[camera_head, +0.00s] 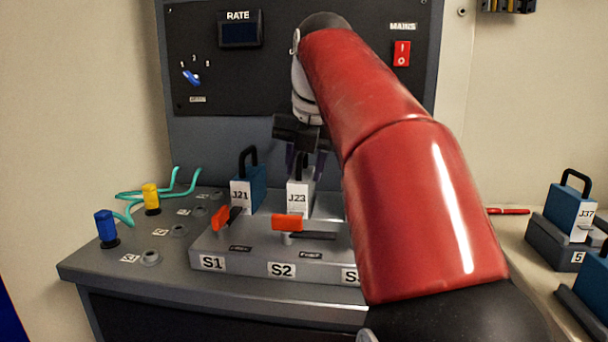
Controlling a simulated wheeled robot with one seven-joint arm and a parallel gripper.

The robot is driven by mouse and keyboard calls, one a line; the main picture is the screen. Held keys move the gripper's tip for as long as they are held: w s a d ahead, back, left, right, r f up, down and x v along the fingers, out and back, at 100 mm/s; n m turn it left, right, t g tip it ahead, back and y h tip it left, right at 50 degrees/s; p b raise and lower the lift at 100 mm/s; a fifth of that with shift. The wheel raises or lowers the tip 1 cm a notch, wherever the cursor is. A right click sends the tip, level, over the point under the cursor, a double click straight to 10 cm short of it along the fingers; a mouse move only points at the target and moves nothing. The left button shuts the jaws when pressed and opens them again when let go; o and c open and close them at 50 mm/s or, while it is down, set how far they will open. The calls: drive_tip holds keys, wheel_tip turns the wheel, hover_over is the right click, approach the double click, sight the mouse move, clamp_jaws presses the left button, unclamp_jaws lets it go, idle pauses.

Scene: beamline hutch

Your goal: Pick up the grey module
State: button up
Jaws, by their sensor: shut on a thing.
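The grey module (299,199), with a white label reading J23, stands upright at position S2 of the grey base (232,240). Its handle is between the fingers of my gripper (304,164), which comes down from above and is shut on it. The red arm hides part of the scene right of the module. I cannot tell whether the module is seated or slightly raised. An orange-tipped lever (288,223) lies crosswise in front of it.
A blue module J21 (256,189) stands close on the left at S1, with its own orange lever (221,216). Yellow (151,197) and blue (106,226) plugs with green cables are further left. A panel with a red MAINS switch (402,53) rises behind. Module J37 (570,210) is far right.

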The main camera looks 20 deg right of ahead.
drive_tip(key=shift+r, duration=0.5)
drive_tip(key=shift+c, duration=0.6)
wheel_tip(320, 180, up, 8)
drive_tip(key=shift+w+f+p, duration=0.1)
drive_tip(key=shift+p, duration=0.55)
drive_tip(key=shift+r, duration=0.5)
